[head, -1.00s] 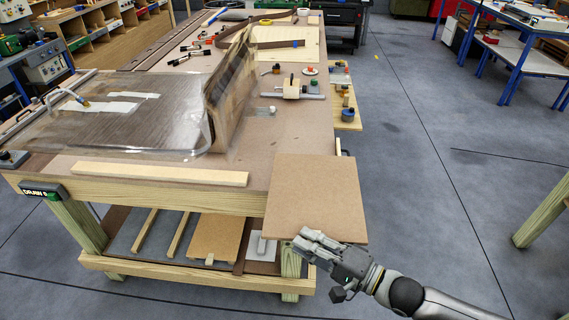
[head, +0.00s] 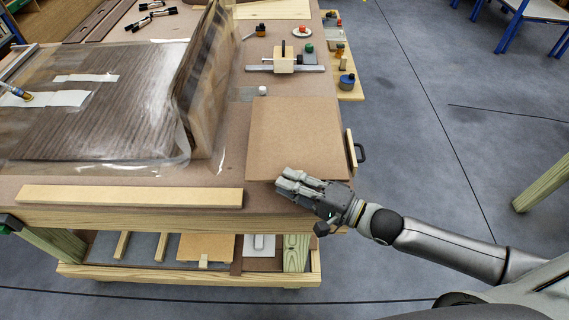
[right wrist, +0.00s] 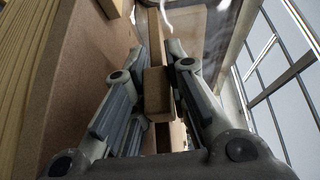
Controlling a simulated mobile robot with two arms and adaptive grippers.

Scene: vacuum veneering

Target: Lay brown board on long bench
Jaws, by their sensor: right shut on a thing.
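The brown board (head: 298,135) is a flat, plain square, over the front right corner of the long bench (head: 228,178) in the head view. My right gripper (head: 300,184) is shut on its near edge. In the right wrist view the board's edge (right wrist: 158,96) shows between the two fingers. The board looks about level and close to the bench top; I cannot tell whether its underside touches. My left gripper is not in view.
A clear plastic bag (head: 115,110) with a dark panel covers the bench to the left. A pale wood strip (head: 130,196) lies along the front edge. A clamp (head: 285,62) and a small white-capped item (head: 262,90) lie behind the board. Open floor is on the right.

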